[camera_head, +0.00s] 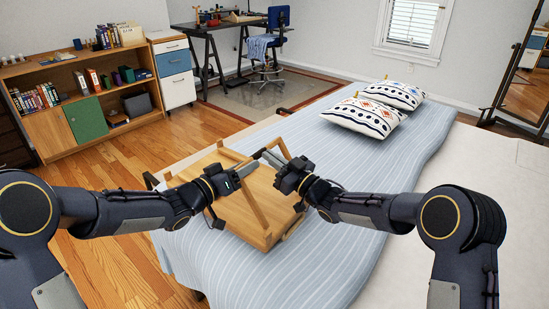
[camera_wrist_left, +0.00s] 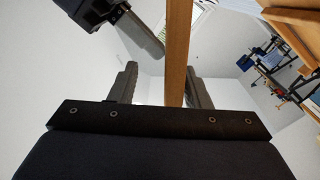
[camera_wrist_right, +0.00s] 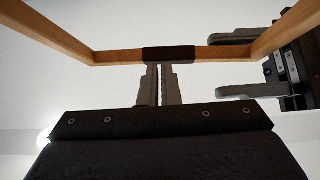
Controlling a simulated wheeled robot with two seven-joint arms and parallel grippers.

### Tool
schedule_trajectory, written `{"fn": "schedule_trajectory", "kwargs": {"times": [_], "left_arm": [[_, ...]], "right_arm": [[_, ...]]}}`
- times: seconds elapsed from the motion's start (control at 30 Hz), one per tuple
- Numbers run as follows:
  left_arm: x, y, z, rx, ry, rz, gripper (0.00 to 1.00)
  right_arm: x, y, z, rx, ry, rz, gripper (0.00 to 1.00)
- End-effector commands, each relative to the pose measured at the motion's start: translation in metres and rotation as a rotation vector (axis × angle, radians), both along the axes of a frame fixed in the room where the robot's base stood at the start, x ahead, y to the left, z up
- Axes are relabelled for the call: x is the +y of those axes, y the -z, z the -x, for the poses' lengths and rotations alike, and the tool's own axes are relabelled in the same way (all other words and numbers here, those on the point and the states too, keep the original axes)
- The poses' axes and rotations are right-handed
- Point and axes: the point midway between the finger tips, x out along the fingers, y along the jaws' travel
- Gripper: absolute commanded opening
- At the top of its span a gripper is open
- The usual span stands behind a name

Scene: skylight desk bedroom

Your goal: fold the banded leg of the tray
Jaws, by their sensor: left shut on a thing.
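The wooden tray (camera_head: 232,222) lies upside down on the bed with its leg frames up. The banded leg shows in the right wrist view as a wooden U-frame (camera_wrist_right: 110,57) with a black band (camera_wrist_right: 168,54) on its crossbar. My left gripper (camera_head: 252,165) is shut on a wooden bar of this leg, which runs between its fingers (camera_wrist_left: 178,60) in the left wrist view. My right gripper (camera_head: 268,155) has its fingers together, tips at the band's edge (camera_wrist_right: 158,68); whether they touch is unclear. The head view hides much of the leg behind both hands.
The striped bed (camera_head: 345,175) surrounds the tray, with two patterned pillows (camera_head: 365,117) at its far end. A bookcase (camera_head: 85,95) and a desk (camera_head: 215,40) stand well beyond. The two grippers are very close together, with little room between them.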

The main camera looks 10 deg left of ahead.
Motion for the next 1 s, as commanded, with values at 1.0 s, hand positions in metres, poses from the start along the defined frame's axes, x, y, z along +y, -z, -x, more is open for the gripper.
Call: {"fn": "schedule_trajectory", "kwargs": {"times": [1.0], "left_arm": [[0.134, -0.013, 0.132, 0.251, -0.495, -0.318, 0.36]], "right_arm": [[-0.001, -0.002, -0.001, -0.002, 0.003, -0.001, 0.0]]}}
